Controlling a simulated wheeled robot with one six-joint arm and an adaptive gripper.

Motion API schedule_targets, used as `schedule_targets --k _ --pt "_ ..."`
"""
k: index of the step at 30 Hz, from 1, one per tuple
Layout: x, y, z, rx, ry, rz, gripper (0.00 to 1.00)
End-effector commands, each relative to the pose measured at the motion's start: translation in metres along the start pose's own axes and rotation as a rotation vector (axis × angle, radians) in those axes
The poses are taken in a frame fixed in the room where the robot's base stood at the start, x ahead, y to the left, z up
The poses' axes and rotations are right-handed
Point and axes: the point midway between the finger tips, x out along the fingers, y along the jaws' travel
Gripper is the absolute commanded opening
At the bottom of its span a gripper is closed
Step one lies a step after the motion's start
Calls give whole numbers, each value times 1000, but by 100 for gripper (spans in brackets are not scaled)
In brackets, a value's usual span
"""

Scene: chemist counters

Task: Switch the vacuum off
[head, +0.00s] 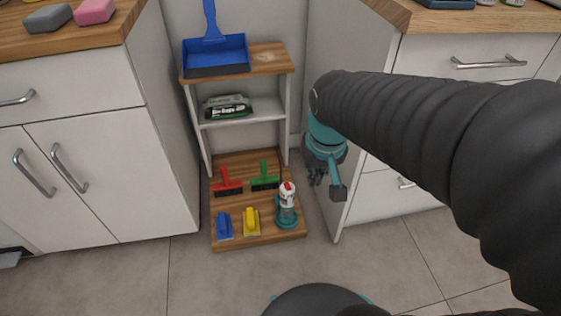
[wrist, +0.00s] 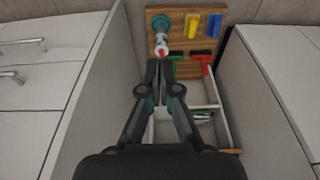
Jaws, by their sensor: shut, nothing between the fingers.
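The vacuum (head: 286,210) is a small upright unit with a teal base, a pale upper part and a red piece on top. It stands at the front right of the low wooden board. In the wrist view the vacuum (wrist: 161,43) shows just beyond my fingertips, its red piece close to them in the picture. My gripper (head: 317,177) is to the right of the vacuum in the head view, beside the right cabinet's side panel. My gripper (wrist: 160,68) is shut and empty. Whether it touches the vacuum, and the switch position, I cannot tell.
A shelf unit behind holds a dark green pack (head: 228,107) and a blue dustpan (head: 215,55).

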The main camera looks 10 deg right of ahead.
Motion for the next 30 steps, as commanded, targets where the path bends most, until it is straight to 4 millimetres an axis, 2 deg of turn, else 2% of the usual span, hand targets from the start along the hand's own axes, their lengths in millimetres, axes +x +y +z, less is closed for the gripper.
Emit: schedule_targets --k 1,11,27,30 --pt "14 0 -7 -1 -23 0 0" --pt "76 0 -54 -17 -132 -1 0" --pt "199 0 -137 -70 -258 -10 0" --pt "216 -1 -154 -84 -262 -12 0"
